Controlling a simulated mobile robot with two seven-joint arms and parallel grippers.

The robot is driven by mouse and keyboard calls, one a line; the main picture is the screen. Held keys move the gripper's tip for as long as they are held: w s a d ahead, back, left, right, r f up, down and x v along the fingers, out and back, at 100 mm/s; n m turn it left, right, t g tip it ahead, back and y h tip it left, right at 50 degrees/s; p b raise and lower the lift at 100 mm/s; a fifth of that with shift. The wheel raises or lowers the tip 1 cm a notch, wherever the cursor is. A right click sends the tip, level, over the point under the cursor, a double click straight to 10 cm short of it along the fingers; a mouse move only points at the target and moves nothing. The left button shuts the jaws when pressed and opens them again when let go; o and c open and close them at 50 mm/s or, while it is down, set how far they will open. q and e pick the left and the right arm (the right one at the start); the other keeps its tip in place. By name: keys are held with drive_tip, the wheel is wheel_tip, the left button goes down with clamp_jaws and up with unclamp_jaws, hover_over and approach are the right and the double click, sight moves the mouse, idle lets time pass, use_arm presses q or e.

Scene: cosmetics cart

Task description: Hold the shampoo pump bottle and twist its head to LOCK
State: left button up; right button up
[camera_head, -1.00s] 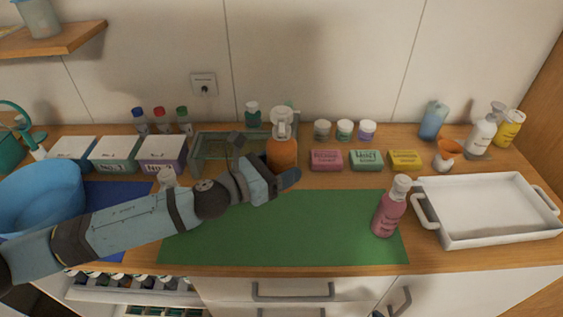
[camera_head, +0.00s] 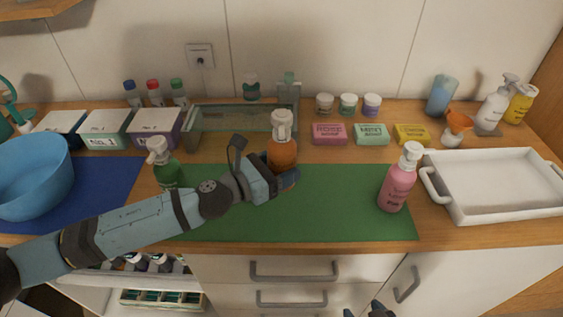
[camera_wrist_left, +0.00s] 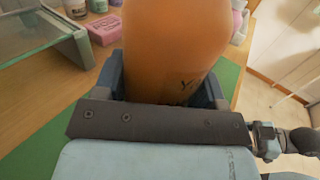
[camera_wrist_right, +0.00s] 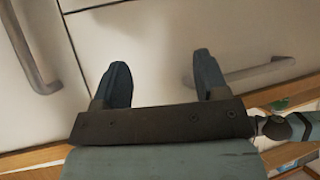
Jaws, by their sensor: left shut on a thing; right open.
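An orange pump bottle (camera_head: 282,154) with a white pump head (camera_head: 282,123) stands upright at the back edge of the green mat. My left gripper (camera_head: 284,180) is shut around its lower body; the left wrist view shows the orange body (camera_wrist_left: 175,45) between the fingers. I cannot read its label. My right gripper (camera_head: 371,311) is low in front of the counter, at the bottom edge of the head view. In the right wrist view its fingers (camera_wrist_right: 161,78) are apart and empty, facing the drawer fronts.
A pink pump bottle (camera_head: 397,187) stands on the mat (camera_head: 320,215) at right. A green pump bottle (camera_head: 167,172) stands behind my left forearm. Soap boxes (camera_head: 371,134) and jars lie behind. A white tray (camera_head: 490,183) is at right, a blue bowl (camera_head: 35,178) at left.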

use_arm(q)
wheel_tip(320, 180, down, 3)
drive_tip(key=shift+f+b, duration=0.1)
drive_tip(key=shift+b, duration=0.8)
wheel_tip(320, 180, down, 2)
drive_tip(key=shift+b, duration=0.8)
drive_tip(key=shift+f+b, duration=0.3)
drive_tip(key=shift+f, duration=0.1)
use_arm(e)
drive_tip(key=shift+w+a+f, duration=0.2)
drive_tip(key=shift+w+f, duration=0.05)
drive_tip(key=shift+f, duration=0.3)
drive_tip(key=shift+w+a+f, duration=0.15)
drive_tip(key=shift+w+f, duration=0.05)
drive_tip(key=shift+f, duration=0.35)
use_arm(q)
drive_tip(key=shift+f, duration=0.1)
use_arm(e)
drive_tip(key=shift+s+d+f, duration=0.1)
drive_tip(key=shift+s+f, duration=0.15)
use_arm(q)
drive_tip(key=shift+f, duration=0.2)
use_arm(e)
drive_tip(key=shift+f, duration=0.2)
